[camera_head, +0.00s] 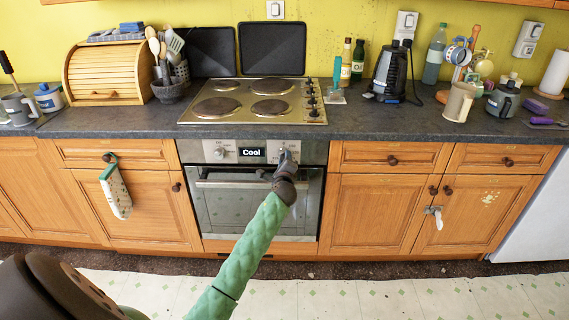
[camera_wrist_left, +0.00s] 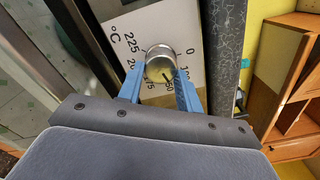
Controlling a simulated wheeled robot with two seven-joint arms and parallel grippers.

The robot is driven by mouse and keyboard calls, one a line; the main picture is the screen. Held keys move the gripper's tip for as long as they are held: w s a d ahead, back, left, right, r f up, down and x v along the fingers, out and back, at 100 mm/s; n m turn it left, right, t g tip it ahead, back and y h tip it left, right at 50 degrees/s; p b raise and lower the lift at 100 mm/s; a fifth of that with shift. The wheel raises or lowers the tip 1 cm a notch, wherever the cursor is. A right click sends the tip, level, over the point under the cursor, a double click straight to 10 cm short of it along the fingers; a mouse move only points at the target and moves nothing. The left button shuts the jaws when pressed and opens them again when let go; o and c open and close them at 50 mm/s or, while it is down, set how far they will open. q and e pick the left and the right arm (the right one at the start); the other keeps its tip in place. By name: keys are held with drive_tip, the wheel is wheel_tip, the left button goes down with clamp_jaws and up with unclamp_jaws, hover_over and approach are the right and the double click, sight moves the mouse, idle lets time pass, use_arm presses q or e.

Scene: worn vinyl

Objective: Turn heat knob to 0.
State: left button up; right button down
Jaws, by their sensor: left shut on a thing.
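The heat knob (camera_wrist_left: 160,62) is a round silver dial on the oven's control panel, beside a printed scale with 0, 200, 225 and °C. A dark mark on its face points to the lower right, toward a partly hidden number ending in 50, away from the 0. My left gripper (camera_wrist_left: 158,88) is shut on the knob, with one blue finger on each side. In the head view my left gripper (camera_head: 287,158) is at the right part of the oven panel and hides the knob. My right gripper is not in view.
The oven door (camera_head: 222,205) with its handle is just below the panel. The floor in front is clear.

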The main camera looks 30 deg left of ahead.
use_arm(q)
drive_tip(key=shift+n, duration=1)
drive_tip(key=shift+n+b, duration=0.4)
drive_tip(key=shift+n, duration=0.5)
drive_tip(key=n, duration=0.4)
drive_tip(key=shift+r+n+b, duration=0.1)
drive_tip(key=shift+n+b, duration=0.2)
drive_tip(key=shift+b, duration=0.1)
drive_tip(key=n, duration=0.2)
drive_tip(key=shift+n, duration=0.3)
drive_tip(key=shift+r+n, duration=0.15)
drive_tip(key=shift+n, duration=1.75)
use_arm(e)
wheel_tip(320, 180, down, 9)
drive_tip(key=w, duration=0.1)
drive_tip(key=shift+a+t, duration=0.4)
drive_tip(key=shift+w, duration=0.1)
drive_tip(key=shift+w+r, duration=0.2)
